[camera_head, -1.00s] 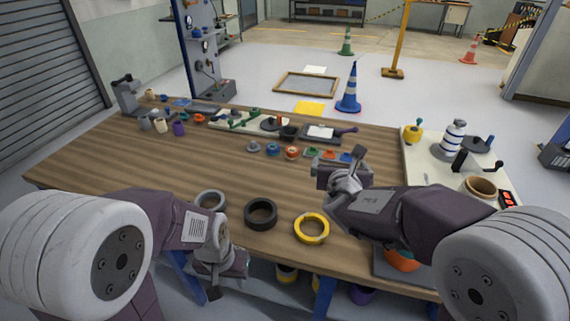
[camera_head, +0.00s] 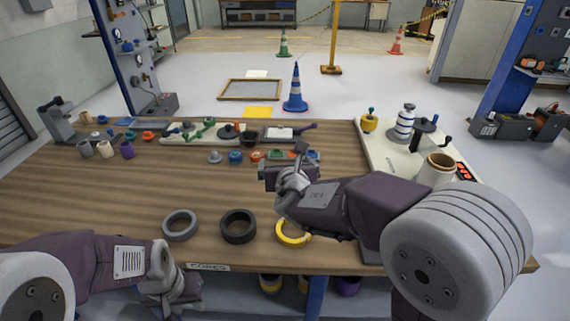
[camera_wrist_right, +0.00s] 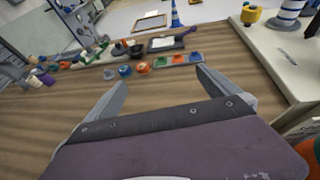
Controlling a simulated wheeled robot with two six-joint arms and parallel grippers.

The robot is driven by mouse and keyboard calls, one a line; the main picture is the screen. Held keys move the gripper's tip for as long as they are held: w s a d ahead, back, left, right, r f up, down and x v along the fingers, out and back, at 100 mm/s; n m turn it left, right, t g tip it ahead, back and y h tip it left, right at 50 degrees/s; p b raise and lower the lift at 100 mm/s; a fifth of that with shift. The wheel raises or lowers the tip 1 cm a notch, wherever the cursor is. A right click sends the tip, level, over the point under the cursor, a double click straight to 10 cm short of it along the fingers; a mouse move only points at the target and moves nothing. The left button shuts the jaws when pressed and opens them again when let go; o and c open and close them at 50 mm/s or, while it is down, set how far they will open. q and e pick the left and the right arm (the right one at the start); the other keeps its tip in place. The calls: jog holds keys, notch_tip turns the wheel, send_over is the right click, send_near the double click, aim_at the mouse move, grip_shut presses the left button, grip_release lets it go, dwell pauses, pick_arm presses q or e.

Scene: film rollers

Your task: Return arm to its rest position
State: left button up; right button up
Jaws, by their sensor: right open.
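My right arm reaches in from the right in the head view. Its gripper (camera_head: 285,170) hangs above the table behind the yellow ring. In the right wrist view the right gripper (camera_wrist_right: 160,85) has its two fingers wide apart, with only table between them. My left gripper (camera_head: 172,300) is low at the table's front edge, at the lower left of the head view. Its fingers are too small and turned away to tell whether they are open.
On the wooden table (camera_head: 60,190) lie a grey ring (camera_head: 180,225), a black ring (camera_head: 238,226) and a yellow ring (camera_head: 290,236), partly behind my right arm. Small coloured parts line the back. A white board (camera_head: 385,150) with a striped roller (camera_head: 404,122) stands right. The left middle is clear.

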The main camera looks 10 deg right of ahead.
jog(key=s+d+f+m+g+h+p, duration=0.2)
jog(key=s+d+f+m+g+p, duration=0.15)
jog(key=s+d+m, duration=0.4)
jog(key=s+d+f+m+g+h+p, duration=0.1)
jog(key=s+d+f+m+g+p, duration=0.3)
jog(key=m, duration=0.7)
jog(key=s+a+m+g+y+p, duration=0.2)
jog(key=s+m+g+y+p, duration=0.2)
jog(key=s+m, duration=0.8)
jog(key=m, duration=0.5)
jog(key=shift+s+a+f+g, duration=0.25)
jog(key=shift+s+a+g, duration=0.05)
jog(key=shift+s+g, duration=0.05)
jog(key=shift+d, duration=0.1)
